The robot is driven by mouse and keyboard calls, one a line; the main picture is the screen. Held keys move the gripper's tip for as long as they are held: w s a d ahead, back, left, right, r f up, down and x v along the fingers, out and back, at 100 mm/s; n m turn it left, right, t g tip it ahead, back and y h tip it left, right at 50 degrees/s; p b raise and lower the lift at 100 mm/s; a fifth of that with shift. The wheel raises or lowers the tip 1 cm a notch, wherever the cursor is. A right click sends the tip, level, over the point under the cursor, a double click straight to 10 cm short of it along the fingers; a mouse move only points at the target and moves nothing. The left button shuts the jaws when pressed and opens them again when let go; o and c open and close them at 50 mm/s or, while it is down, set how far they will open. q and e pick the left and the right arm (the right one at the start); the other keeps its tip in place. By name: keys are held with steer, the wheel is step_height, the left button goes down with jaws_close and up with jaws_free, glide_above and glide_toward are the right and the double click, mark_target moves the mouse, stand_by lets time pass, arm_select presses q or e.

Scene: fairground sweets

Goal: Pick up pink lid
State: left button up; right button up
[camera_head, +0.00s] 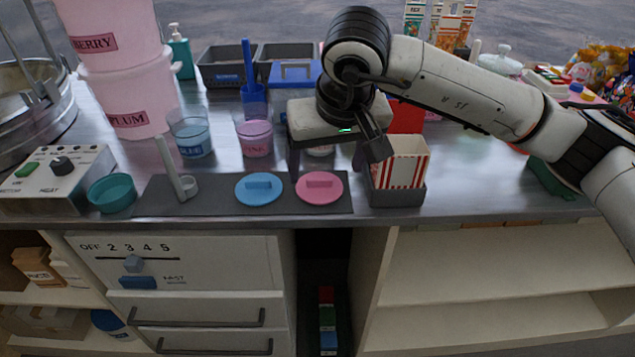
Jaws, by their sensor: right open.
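The pink lid (306,193) is a flat disc with a raised bar handle. It lies on the dark grey mat (222,203) near the counter's front edge. A blue lid (260,198) of the same shape lies just left of it. My right gripper (326,172) is open, pointing down over the far side of the pink lid, with one finger to the left and one to the right. It looks empty and above the lid; the exact height is hard to tell. My left gripper is out of view.
A striped popcorn box (404,172) in a grey holder (397,196) stands close right of the mat. A pink tub (256,139) and a blue-labelled tub (192,138) stand behind it. The counter's right front is mostly clear.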

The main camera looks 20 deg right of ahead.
mark_target(320, 183)
steer(key=x, duration=0.6)
steer(key=shift+w+a+f, duration=0.15)
steer(key=shift+w+a, duration=0.05)
steer(key=shift+w, duration=0.1)
steer(key=c, duration=0.8)
